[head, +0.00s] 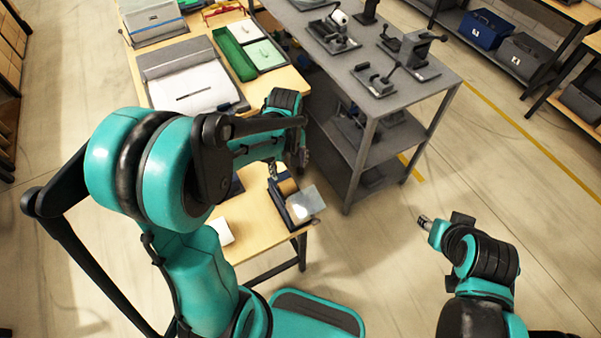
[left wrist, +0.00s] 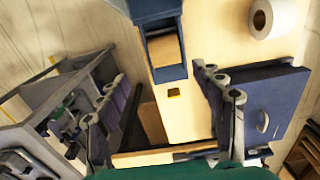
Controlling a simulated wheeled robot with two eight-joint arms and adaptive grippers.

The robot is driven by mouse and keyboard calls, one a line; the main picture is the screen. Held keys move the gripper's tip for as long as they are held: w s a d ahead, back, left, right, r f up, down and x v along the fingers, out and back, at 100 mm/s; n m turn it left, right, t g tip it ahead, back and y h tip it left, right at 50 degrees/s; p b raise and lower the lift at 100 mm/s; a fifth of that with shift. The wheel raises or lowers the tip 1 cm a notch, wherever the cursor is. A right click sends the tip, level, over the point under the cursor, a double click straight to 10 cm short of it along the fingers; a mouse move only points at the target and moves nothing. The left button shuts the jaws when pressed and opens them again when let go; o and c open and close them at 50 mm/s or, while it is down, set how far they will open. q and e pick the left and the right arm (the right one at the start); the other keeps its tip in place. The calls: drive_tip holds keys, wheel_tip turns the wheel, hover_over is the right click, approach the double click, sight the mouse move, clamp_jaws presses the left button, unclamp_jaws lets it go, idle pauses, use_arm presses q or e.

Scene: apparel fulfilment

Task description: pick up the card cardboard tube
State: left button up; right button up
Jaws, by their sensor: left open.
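My left gripper (head: 288,168) hangs over the wooden table; in the left wrist view (left wrist: 165,100) its fingers are spread wide with nothing between them. A pale roll with a brown core (left wrist: 275,16) lies at the top right of that view, apart from the fingers; I cannot tell whether it is the cardboard tube. A dark blue holder (left wrist: 165,70) with a tan piece inside lies ahead of the fingers. The holder also shows in the head view (head: 277,199), just below the gripper. My right gripper (head: 426,222) is over the floor, away from the table; its fingers are too small to read.
A grey shelf unit (head: 405,95) with dark fixtures stands to the right of the table (head: 262,232). A green tray (head: 233,52) and a grey folder (head: 185,62) lie at the table's far end. A blue drawer box (left wrist: 275,95) is close to the right finger.

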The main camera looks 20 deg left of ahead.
sight(287, 184)
use_arm(q)
drive_tip(key=shift+w+f, duration=0.1)
drive_tip(key=shift+f, duration=0.25)
drive_tip(key=f+b, duration=0.1)
drive_tip(key=f, duration=0.3)
drive_tip(key=s+f+b, duration=0.1)
drive_tip(key=f, duration=0.2)
drive_tip(key=shift+a+b, duration=0.3)
drive_tip(key=c, duration=0.9)
